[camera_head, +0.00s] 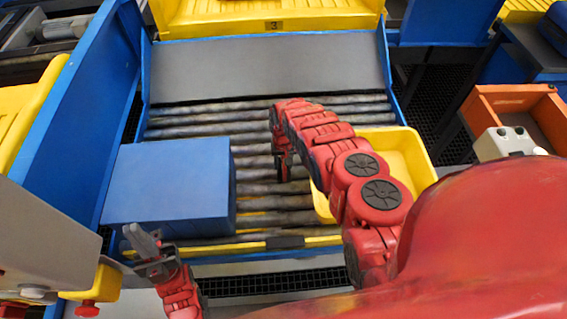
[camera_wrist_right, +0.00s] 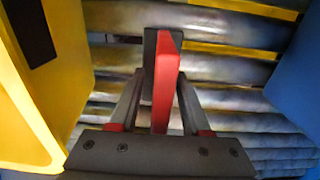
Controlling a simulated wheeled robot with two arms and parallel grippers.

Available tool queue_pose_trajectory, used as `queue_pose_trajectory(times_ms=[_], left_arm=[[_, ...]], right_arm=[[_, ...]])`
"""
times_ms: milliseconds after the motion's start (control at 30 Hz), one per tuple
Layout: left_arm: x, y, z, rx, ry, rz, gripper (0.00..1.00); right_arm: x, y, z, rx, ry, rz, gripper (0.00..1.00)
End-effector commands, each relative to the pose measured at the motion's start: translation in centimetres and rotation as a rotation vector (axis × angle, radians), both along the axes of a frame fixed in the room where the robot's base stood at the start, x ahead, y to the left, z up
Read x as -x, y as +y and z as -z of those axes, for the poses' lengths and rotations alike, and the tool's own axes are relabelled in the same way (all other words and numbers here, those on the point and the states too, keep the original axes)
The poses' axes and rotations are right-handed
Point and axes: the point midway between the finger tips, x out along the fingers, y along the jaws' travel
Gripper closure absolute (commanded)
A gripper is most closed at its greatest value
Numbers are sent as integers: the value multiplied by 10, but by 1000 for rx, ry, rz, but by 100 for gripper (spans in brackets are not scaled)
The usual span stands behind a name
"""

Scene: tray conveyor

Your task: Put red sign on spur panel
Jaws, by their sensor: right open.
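My right gripper (camera_head: 283,165) hangs over the rollers between the blue box and the yellow tray, open.
A large blue box (camera_head: 170,185) stands on the rollers (camera_head: 260,127) at the left. A yellow tray (camera_head: 424,160) lies at the right, partly hidden by my right arm. A blue side wall (camera_head: 85,90) bounds the left. An orange bin (camera_head: 500,97) stands far right. Back rollers are clear.

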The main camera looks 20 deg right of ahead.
Motion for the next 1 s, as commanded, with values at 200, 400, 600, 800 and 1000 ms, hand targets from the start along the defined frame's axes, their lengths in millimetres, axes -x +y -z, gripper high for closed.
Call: queue_pose_trajectory(times_ms=[200,400,600,800,1000], left_arm=[[0,0,-2,0,0,0,100],[0,0,-1,0,0,0,100],[0,0,5,0,0,0,100],[0,0,12,0,0,0,100],[0,0,18,0,0,0,100]], right_arm=[[-1,0,-8,0,1,-1,53],[-1,0,-28,-1,-1,-1,53],[-3,0,-55,1,-4,-2,53],[-1,0,-85,1,0,-1,53],[-1,0,-111,1,-1,-1,53]])
